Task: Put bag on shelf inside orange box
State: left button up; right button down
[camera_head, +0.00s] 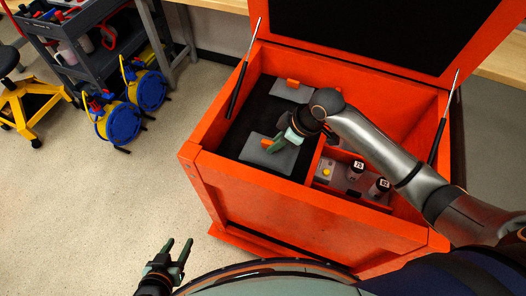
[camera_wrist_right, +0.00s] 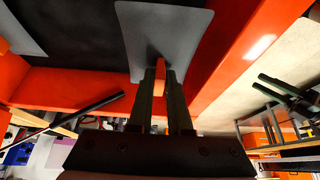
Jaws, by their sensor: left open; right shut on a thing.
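The orange box (camera_head: 262,223) stands with its lid open. Its black inner surface (camera_head: 238,130) carries a flat grey piece with an orange tab (camera_head: 290,93) at the back. A similar grey piece, which I take for the bag (camera_head: 283,161), is at the near side. My right gripper (camera_head: 280,138) reaches down into the box and is shut on its orange tab. In the right wrist view the fingers (camera_wrist_right: 160,90) close around the tab of the grey bag (camera_wrist_right: 185,30). I cannot tell if it touches the surface below. My left gripper (camera_head: 180,250) is open and empty, outside the box.
A side compartment of the box holds dark-capped bottles (camera_head: 356,169) and a small grey unit with a yellow button (camera_head: 326,171). The raised lid (camera_head: 400,25) and its struts (camera_head: 244,70) border the opening. Blue and yellow reels (camera_head: 118,121) and a cart stand left; floor between is clear.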

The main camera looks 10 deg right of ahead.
aim_at(262, 148)
jog(key=x, duration=0.6)
jog(key=shift+w+a+r, duration=0.3)
jog(key=shift+w+a, duration=0.1)
jog(key=shift+f, duration=1.55)
jog(key=c, duration=0.9)
grip_release()
jog(key=shift+o, duration=0.2)
jog(key=p+v, duration=0.1)
jog(key=v, duration=1.1)
jog(key=shift+d, duration=0.1)
jog(key=shift+f, duration=0.1)
